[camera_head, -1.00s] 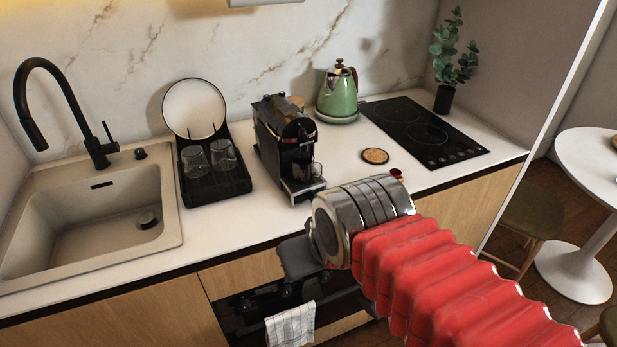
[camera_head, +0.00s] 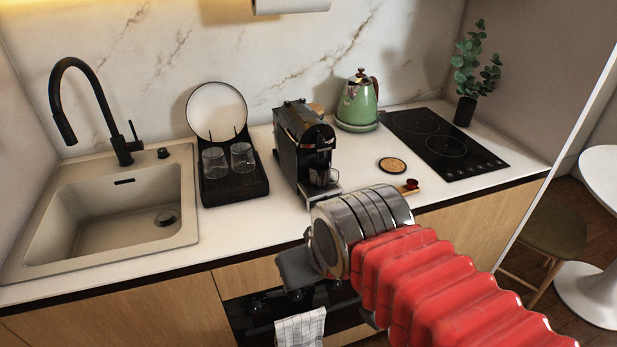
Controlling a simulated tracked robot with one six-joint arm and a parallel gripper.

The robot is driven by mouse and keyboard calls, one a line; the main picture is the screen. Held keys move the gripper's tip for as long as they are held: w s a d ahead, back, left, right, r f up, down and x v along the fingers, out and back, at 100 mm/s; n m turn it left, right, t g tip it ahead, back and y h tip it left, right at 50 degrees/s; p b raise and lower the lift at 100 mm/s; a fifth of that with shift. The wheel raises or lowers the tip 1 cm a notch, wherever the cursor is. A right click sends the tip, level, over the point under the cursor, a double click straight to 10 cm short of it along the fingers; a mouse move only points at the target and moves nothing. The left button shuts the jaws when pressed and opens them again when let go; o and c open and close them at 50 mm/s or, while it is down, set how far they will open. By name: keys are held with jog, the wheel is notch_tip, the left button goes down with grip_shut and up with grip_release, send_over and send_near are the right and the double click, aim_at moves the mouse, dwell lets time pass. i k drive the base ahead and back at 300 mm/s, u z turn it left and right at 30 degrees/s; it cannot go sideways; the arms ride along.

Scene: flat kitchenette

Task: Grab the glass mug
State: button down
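A small clear glass mug (camera_head: 322,177) stands under the spout of the black coffee machine (camera_head: 300,150). Two clear glasses, one on the left (camera_head: 214,163) and one on the right (camera_head: 242,158), stand in the black dish rack (camera_head: 236,188); I cannot tell whether they have handles. My gripper (camera_head: 296,267) shows as a dark grey part beyond the metal wrist of my red-sleeved arm. It is in front of the counter edge, nearer to me than the coffee machine and apart from the glassware. Its fingers are mostly hidden, so its opening does not show.
A sink (camera_head: 110,215) with a black faucet (camera_head: 85,110) is at left. A towel (camera_head: 300,328) hangs below the counter.

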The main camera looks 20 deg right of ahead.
aim_at(319, 180)
jog(key=u, duration=1.05)
jog(key=k, duration=0.7)
jog(key=z, duration=1.15)
jog(key=i, duration=1)
jog(key=z, duration=0.05)
